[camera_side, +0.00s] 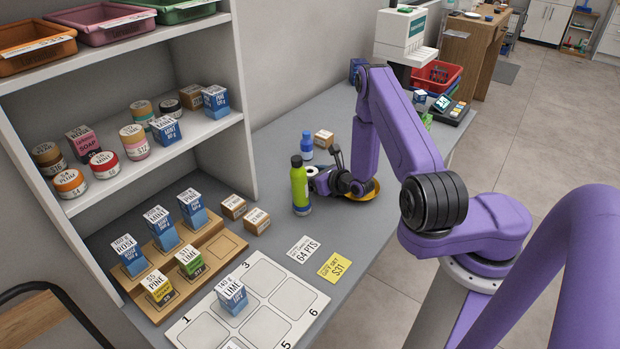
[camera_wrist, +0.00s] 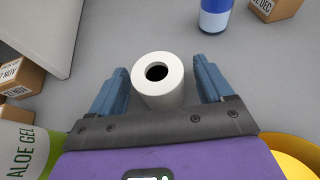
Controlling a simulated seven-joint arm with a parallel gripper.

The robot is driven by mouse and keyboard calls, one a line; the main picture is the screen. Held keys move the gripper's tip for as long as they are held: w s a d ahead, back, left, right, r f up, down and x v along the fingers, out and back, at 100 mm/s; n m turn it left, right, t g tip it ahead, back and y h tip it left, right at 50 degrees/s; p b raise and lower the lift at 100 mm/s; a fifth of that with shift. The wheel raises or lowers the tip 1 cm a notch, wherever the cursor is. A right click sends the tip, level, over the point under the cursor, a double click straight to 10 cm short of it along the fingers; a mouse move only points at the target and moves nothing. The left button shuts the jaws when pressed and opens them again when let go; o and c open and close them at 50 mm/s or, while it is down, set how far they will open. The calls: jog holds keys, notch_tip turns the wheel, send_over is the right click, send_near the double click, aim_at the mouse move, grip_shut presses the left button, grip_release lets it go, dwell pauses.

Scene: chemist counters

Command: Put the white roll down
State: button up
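The white roll (camera_wrist: 158,100) stands upright between the fingers of my gripper (camera_wrist: 162,85) in the wrist view, its dark hole facing up. A narrow strip of counter shows between the roll and the right finger; the left finger is very close to it. The fingers look open around the roll. In the side view the roll (camera_side: 311,171) is small, low at the counter (camera_side: 330,225), beside my gripper (camera_side: 326,180). Whether its base touches the counter is hidden.
A green bottle (camera_side: 300,188) stands close left of my gripper, a blue-capped bottle (camera_side: 306,146) and a small carton (camera_side: 324,139) behind. A yellow round dish (camera_side: 362,190) lies at its right. A shelf (camera_side: 150,160) borders the counter. Price cards (camera_side: 304,249) lie in front.

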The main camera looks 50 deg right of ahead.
jog(key=c, duration=1.1)
jog(key=shift+r, duration=0.1)
jog(key=shift+r, duration=0.7)
jog(key=s+a+r, duration=0.1)
jog(key=s+r, duration=0.2)
jog(key=s, duration=0.1)
jog(key=s+a+r, duration=0.1)
jog(key=s+r, duration=0.3)
jog(key=s+a+r, duration=0.1)
jog(key=s+r, duration=0.3)
jog(key=s, duration=0.1)
jog(key=shift+a+r, duration=0.2)
jog(key=shift+a, duration=0.1)
